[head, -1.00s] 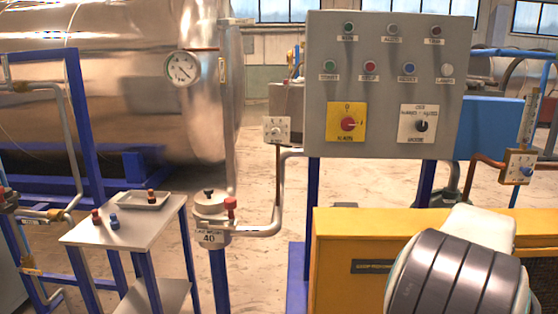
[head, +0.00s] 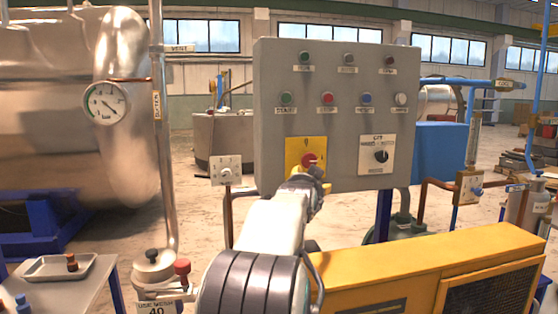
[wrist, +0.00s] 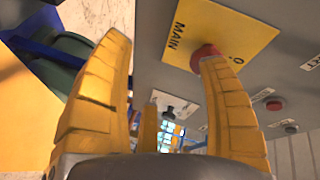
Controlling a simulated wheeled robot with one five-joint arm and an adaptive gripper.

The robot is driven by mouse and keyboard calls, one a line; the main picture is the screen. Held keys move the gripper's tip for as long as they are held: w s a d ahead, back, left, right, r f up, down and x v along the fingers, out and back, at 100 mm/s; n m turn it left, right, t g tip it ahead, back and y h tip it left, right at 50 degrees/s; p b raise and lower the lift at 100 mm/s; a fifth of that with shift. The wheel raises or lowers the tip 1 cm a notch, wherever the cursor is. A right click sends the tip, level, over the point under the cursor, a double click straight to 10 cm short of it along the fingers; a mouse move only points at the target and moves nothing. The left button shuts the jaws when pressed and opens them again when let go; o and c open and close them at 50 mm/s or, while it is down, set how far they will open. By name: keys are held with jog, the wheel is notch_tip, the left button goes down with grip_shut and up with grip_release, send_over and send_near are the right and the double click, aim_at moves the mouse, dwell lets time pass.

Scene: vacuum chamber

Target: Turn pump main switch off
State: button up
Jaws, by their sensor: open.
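The pump main switch is a red rotary knob (head: 308,160) on a yellow plate (head: 293,153), low on the left of the grey control panel (head: 340,75). My gripper (head: 319,180) is right in front of the plate and covers its lower right part. In the wrist view the knob (wrist: 205,54) shows just behind the tip of the right yellow finger, on the plate marked "MAIN" (wrist: 222,32). My gripper (wrist: 165,62) is open there, its fingers wide apart with nothing between them. I cannot tell whether a finger touches the knob.
A black selector (head: 381,156) on a white plate sits right of the switch. Coloured buttons (head: 327,98) are above. A small grey valve plate (head: 226,170) stands left of the panel. A yellow cabinet (head: 430,265) fills the lower right below the panel.

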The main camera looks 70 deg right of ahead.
aim_at(309, 161)
jog(key=r+m, duration=0.1)
jog(key=m, duration=0.1)
jog(key=d+r+m+h, duration=0.1)
jog(key=r+m, duration=0.1)
jog(key=r+m+h+p, duration=0.1)
jog(key=r+m, duration=0.1)
jog(key=shift+w+d+r+t, duration=0.15)
jog(key=shift+w+d+t, duration=0.25)
jog(key=shift+p+x, duration=1.4)
jog(key=shift+x, duration=1.6)
jog(key=shift+c, duration=0.4)
